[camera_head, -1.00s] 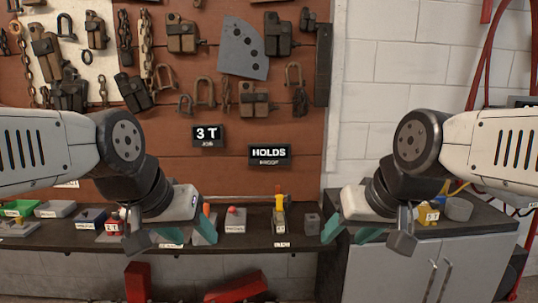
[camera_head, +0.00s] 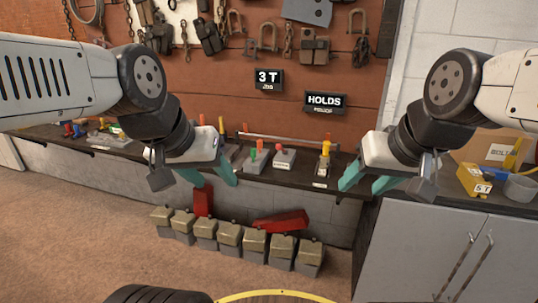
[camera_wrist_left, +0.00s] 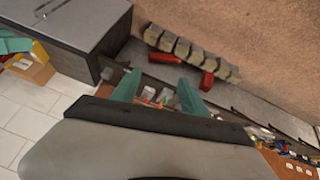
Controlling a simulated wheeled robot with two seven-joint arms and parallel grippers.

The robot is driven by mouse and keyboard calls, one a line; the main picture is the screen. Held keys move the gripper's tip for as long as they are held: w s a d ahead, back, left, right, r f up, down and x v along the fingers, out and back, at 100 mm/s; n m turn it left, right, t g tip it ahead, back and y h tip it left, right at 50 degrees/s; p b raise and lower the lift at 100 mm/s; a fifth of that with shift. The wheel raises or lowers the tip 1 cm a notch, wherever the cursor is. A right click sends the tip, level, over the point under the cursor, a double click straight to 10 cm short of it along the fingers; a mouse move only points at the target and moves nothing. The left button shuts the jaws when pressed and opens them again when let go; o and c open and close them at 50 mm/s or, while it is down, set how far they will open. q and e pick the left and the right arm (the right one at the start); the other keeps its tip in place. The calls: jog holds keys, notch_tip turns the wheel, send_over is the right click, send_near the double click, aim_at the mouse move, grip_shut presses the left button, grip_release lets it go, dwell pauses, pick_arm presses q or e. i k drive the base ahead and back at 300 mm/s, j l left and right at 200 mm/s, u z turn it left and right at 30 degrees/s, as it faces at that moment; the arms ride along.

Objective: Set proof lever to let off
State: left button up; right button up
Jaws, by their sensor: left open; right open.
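A small lever with an upright yellow handle (camera_head: 325,155) stands on a pale base on the dark bench shelf, under the HOLDS proof sign (camera_head: 325,102). The label in front of it is too small to read, so I cannot be sure it is the proof lever. My left gripper (camera_head: 210,179) is open and empty, left of the lever and in front of the shelf; its teal fingers also show in the left wrist view (camera_wrist_left: 158,88). My right gripper (camera_head: 366,183) is open and empty, just right of the lever in the picture.
A red-knobbed control (camera_head: 284,157) and a green-handled one (camera_head: 252,158) stand left of the lever. A 3 T sign (camera_head: 269,79) hangs above. Several weights (camera_head: 230,238) and red blocks (camera_head: 280,220) are below the shelf. A grey cabinet (camera_head: 430,245) with a yellow 5 T block (camera_head: 474,182) stands right.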

aim_at(279, 146)
jog(key=l, duration=0.1)
jog(key=i+l+z, duration=0.1)
jog(key=l, duration=0.35)
jog(key=i+l+z, duration=0.1)
jog(key=i+l, duration=0.5)
jog(key=l, duration=0.2)
jog(key=z, duration=0.05)
